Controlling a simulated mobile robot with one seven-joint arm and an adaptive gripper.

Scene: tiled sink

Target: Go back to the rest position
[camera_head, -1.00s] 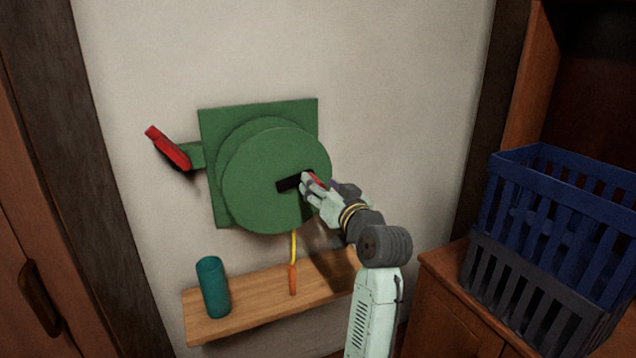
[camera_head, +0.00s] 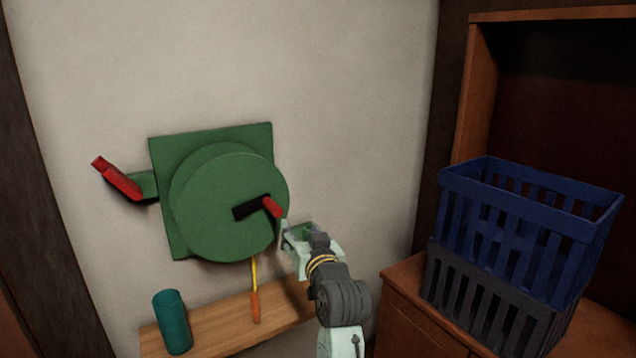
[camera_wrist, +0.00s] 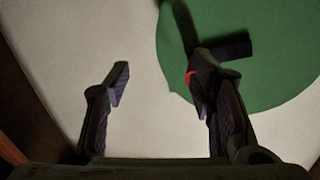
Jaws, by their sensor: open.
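My gripper (camera_head: 292,236) is open and empty, just right of and below the red handle (camera_head: 272,207) on the green round device (camera_head: 217,190) on the wall. A gap shows between the gripper and the handle in the head view. The handle sits at the end of a black bar on the disc's face. In the wrist view, my two fingers (camera_wrist: 158,105) are spread apart with bare wall between them. The green disc (camera_wrist: 265,75) is behind the right finger, which hides most of the red handle (camera_wrist: 190,77).
A red lever (camera_head: 118,180) sticks out left of the device. A wooden shelf (camera_head: 215,325) below holds a teal cylinder (camera_head: 172,322); an orange-handled tool (camera_head: 255,300) is by it. Stacked blue (camera_head: 480,205) and dark (camera_head: 490,300) crates stand on a cabinet at right. Wall between is clear.

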